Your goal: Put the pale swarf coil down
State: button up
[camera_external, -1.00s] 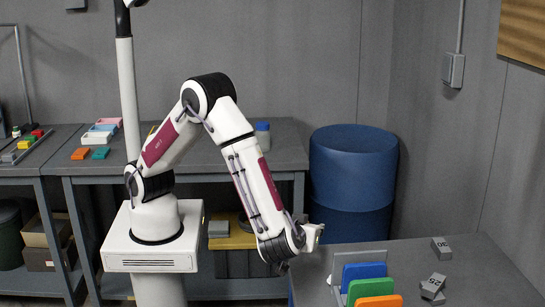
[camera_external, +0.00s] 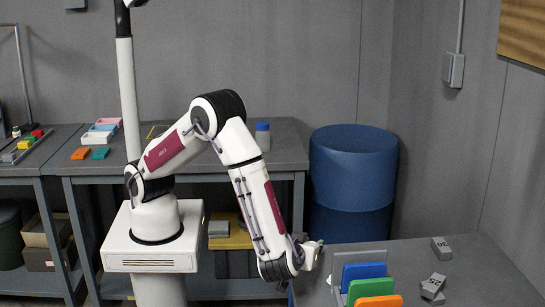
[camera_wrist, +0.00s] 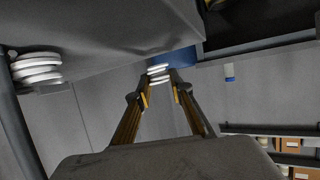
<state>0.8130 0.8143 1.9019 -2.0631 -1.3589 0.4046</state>
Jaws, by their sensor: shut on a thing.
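My gripper (camera_wrist: 161,94) is shut on the pale swarf coil (camera_wrist: 158,74), a small stack of white rings between its fingertips in the wrist view. In the external view my gripper (camera_external: 313,253) is low, near the left edge of the grey table (camera_external: 480,275) and left of the rack. The coil cannot be made out clearly there. A second white, ringed coil-like thing (camera_wrist: 37,68) shows at the left of the wrist view, apart from my fingers.
A rack holds blue (camera_external: 363,271), green (camera_external: 371,288) and orange (camera_external: 379,301) plates. Grey blocks (camera_external: 441,247) lie to its right, with bare table around them. A blue drum (camera_external: 352,165) stands behind. A workbench (camera_external: 285,150) is at the back.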

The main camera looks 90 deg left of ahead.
jog(key=shift+f, duration=1)
jog(key=shift+f, duration=0.25)
jog(key=o, duration=0.8)
jog(key=shift+o, duration=0.2)
jog(key=shift+r, duration=0.1)
jog(key=shift+v, duration=0.9)
jog(key=shift+f+v, duration=0.1)
jog(key=shift+v, duration=1.4)
jog(key=shift+f+v, duration=0.15)
jog(key=shift+v, duration=1.4)
